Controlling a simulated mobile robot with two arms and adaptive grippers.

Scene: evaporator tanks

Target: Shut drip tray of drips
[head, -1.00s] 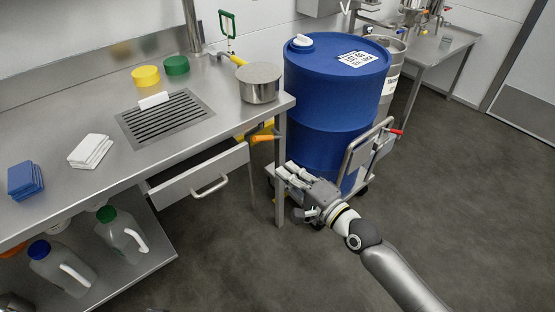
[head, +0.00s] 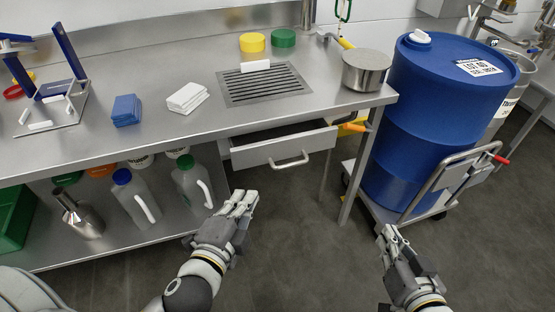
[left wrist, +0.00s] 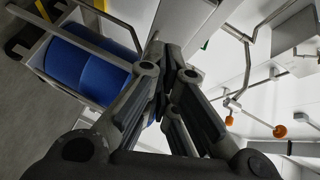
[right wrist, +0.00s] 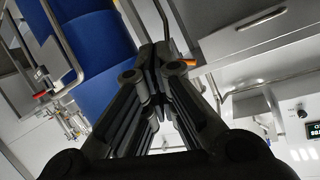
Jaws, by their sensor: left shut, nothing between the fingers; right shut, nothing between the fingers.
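The drip tray (head: 284,149) is a steel drawer under the counter, below the black slotted drain grate (head: 264,84). It stands partly pulled out, with a dark gap behind its front and a bar handle (head: 290,161) on it. In the right wrist view a steel front with a bar handle (right wrist: 262,19) shows at the upper right. My left gripper (head: 247,196) is shut and empty, below and left of the handle, apart from it. My right gripper (head: 388,232) is shut and empty, to the right and lower, in front of the drum cart.
A blue drum (head: 440,120) stands on a cart (head: 447,185) right of the counter. A steel pot (head: 366,70) and a yellow lid (head: 252,42) are on the counter. Jugs (head: 192,183) stand on the lower shelf. The floor before the drawer is clear.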

